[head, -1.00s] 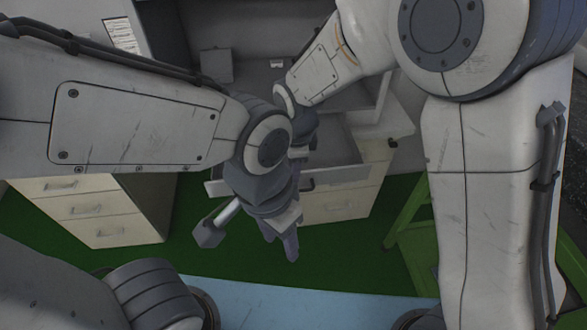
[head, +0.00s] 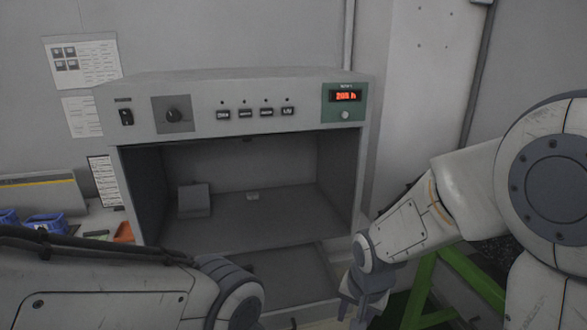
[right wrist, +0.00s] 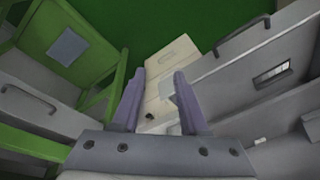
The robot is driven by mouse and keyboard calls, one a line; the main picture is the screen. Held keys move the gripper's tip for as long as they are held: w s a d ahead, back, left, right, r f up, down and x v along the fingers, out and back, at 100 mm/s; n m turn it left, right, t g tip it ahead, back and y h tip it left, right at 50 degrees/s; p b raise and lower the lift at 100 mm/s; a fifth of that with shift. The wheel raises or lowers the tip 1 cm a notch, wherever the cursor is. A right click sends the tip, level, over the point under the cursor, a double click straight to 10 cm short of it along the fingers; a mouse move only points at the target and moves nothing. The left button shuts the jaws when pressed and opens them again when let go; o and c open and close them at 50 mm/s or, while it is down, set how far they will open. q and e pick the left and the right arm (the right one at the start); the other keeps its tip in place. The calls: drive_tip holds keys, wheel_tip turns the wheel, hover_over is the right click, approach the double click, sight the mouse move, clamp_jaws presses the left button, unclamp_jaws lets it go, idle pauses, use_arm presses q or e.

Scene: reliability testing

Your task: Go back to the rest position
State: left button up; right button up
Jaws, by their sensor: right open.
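My right gripper (head: 362,306) is low in the head view, right of the front of a grey test cabinet (head: 240,86). In the right wrist view, my right gripper (right wrist: 160,88) has its two purple-grey fingers apart, with nothing between them. It points down past a cream drawer unit (right wrist: 163,75) towards the green floor. My left arm enters at the lower left of the head view, in front of the cabinet. My left gripper is below the picture's edge.
The cabinet is open at the front, with a small grey block (head: 194,200) inside. Blue bins (head: 46,224) stand at left. A green frame (head: 428,285) stands at lower right. The right wrist view shows a grey panel with a handle (right wrist: 243,36) near the fingers.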

drive_tip(key=s+d+n, duration=0.4)
drive_tip(key=d+n, duration=0.1)
drive_tip(key=d, duration=0.1)
drive_tip(key=s+a+r+n+g+p, duration=0.1)
drive_tip(key=s+a+r+n, duration=0.3)
drive_tip(key=s+a, duration=0.2)
drive_tip(key=s+a+r+n+g+p, duration=0.1)
drive_tip(key=s+a+r+n+p, duration=0.1)
drive_tip(key=s+a, duration=0.5)
wheel_tip(320, 180, up, 3)
drive_tip(key=shift+s+a+f+n+y, duration=0.15)
drive_tip(key=shift+s+n+y, duration=0.25)
drive_tip(key=shift+s+n, duration=0.45)
drive_tip(key=shift+w, duration=0.15)
